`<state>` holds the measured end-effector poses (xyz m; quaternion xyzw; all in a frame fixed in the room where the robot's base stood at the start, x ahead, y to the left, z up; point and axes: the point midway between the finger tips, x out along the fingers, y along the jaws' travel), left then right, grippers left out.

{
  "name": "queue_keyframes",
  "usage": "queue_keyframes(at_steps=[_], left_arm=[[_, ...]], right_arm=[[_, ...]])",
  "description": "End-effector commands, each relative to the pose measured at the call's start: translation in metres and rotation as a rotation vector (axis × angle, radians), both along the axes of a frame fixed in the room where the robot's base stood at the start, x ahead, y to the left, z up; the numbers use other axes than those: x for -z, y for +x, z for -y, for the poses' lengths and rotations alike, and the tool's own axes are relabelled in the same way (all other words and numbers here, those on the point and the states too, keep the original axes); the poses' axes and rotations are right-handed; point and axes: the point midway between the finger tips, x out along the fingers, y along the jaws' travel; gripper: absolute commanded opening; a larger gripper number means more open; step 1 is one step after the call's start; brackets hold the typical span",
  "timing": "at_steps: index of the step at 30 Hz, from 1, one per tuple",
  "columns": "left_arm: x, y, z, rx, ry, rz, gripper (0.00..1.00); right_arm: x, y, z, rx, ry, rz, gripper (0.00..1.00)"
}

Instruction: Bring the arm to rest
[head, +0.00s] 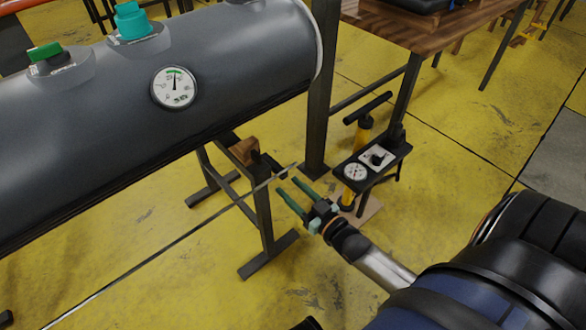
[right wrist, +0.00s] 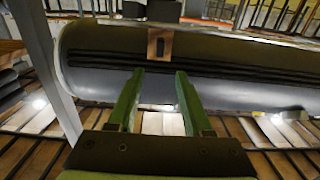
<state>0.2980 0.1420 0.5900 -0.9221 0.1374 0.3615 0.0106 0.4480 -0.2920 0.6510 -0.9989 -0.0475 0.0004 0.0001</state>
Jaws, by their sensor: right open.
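My right gripper (head: 300,196) is open and empty, with two parallel green fingers. It is over the yellow floor, below the end of the grey inflatable tube (head: 230,50) and near its support stand. In the right wrist view the green fingers (right wrist: 157,88) stand apart with nothing between them. The dark underside of the tube (right wrist: 230,75) shows beyond them. My right arm comes in from the lower right. My left gripper is not in view.
A gauge (head: 174,88), a teal valve (head: 131,20) and a green-capped valve (head: 45,52) are on the tube. A yellow pump (head: 363,135) and a small dark stand with dials (head: 375,160) are just right of my gripper. A wooden table (head: 440,32) stands behind.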

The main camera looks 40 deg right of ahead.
Motion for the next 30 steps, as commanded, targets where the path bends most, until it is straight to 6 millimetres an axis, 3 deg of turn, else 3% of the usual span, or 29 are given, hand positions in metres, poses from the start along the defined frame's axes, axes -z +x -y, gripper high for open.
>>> queue_keyframes(at_steps=[10, 14, 17, 22, 27, 30], left_arm=[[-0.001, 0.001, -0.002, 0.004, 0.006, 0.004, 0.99], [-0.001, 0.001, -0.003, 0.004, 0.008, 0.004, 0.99], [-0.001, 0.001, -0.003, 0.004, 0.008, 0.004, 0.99], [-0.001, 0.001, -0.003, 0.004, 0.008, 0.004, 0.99], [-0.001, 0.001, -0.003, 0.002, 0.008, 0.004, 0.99], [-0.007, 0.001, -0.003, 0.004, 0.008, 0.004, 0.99]], right_arm=[[0.000, 0.000, 0.000, 0.000, 0.000, -0.002, 0.50], [0.008, -0.007, -0.012, -0.008, -0.001, -0.054, 0.50], [0.024, -0.025, -0.038, -0.028, -0.007, -0.168, 0.50], [0.050, -0.074, -0.092, -0.088, -0.029, -0.427, 0.50], [0.059, -0.127, -0.135, -0.159, -0.049, -0.644, 0.50], [0.053, -0.154, -0.153, -0.198, -0.060, -0.749, 0.50]])
